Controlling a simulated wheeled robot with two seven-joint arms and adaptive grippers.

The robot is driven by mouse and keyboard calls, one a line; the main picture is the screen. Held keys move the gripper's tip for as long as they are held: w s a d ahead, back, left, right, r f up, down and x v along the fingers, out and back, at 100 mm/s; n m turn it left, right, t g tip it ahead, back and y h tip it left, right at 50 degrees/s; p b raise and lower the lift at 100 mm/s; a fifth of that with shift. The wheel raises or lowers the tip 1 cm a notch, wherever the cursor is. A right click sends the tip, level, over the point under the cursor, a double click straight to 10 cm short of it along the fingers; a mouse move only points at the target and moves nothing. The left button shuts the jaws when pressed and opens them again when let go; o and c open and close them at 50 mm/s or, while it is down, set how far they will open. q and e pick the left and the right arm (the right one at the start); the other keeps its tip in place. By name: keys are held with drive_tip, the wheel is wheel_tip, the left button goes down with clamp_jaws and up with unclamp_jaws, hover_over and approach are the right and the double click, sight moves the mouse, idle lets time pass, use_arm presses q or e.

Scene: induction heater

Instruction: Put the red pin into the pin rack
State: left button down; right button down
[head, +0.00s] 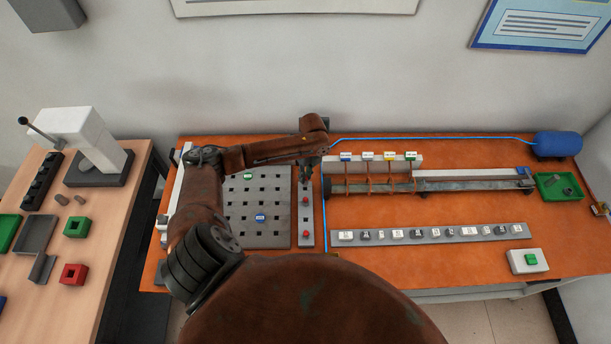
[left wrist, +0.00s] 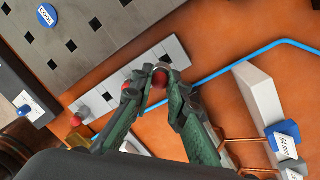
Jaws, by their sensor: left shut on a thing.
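The pin rack (head: 306,218) is a narrow grey strip beside the perforated plate; it also shows in the left wrist view (left wrist: 171,51). Two red pins stand in it, a nearer one (head: 306,234) and a middle one (head: 305,199). My left gripper (head: 308,178) is over the rack's far end. In the left wrist view the gripper (left wrist: 159,88) is shut on a red pin (left wrist: 160,77), whose round red head shows between the fingertips. The lower part of this pin is hidden, so I cannot tell whether it touches the rack. My right gripper is not in view.
The perforated plate (head: 273,199) lies left of the rack. A blue cable (left wrist: 234,58) runs close on its right. The heater with copper coils (head: 388,163) stands further right. A long grey strip of labelled pieces (head: 430,234) lies in front of it.

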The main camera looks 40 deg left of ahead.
use_arm(q)
drive_tip(key=shift+f+b, duration=0.7)
drive_tip(key=shift+f, duration=0.95)
drive_tip(key=shift+f+b, duration=0.25)
drive_tip(key=shift+b, duration=0.05)
drive_tip(key=shift+f, duration=0.45)
drive_tip(key=c, duration=1.8)
unclamp_jaws()
